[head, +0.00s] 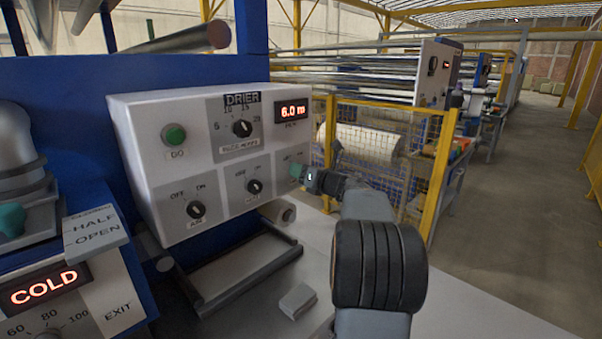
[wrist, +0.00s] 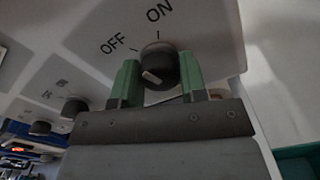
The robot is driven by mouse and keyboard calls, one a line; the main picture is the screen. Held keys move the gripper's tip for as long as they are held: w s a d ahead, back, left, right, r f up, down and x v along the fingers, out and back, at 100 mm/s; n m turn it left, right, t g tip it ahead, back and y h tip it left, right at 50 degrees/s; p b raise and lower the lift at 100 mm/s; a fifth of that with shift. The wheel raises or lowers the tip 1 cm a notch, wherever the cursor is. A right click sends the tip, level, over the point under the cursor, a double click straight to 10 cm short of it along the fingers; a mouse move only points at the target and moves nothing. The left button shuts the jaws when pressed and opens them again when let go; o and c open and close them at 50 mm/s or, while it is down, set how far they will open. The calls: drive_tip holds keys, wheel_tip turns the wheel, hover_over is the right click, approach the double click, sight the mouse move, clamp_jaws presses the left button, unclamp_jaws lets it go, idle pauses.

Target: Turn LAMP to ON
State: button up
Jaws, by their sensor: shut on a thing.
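The DRIER control panel (head: 160,115) is a white box at the centre left of the head view. My gripper (head: 298,172) is at its lower right section and covers the switch there. In the wrist view a black knob (wrist: 158,68) with a white pointer line sits under OFF and ON marks. The line slants to the upper left, toward the OFF side. The green fingers of my gripper (wrist: 160,82) stand on either side of this knob, shut on it. The LAMP name is not readable in either view.
Two similar black knobs, one at left (head: 196,209) and one at middle (head: 254,186), sit in the same row. Above are a green GO button (head: 174,135), a dial (head: 242,128) and a red display (head: 291,112). A pale table (head: 310,270) lies below.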

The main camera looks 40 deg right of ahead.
drive_tip(key=m, duration=0.4)
drive_tip(key=shift+m+p, duration=0.3)
drive_tip(key=m+p, duration=0.1)
drive_tip(key=m, duration=0.3)
drive_tip(key=shift+m, duration=0.3)
drive_tip(key=o, duration=0.9)
drive_tip(key=s, duration=0.4)
drive_tip(key=s+d+b, duration=0.1)
drive_tip(key=s, duration=0.4)
drive_tip(key=s+d+b, duration=0.1)
drive_tip(key=s, duration=0.3)
drive_tip(key=shift+s+d, duration=0.2)
drive_tip(key=shift+s, duration=0.15)
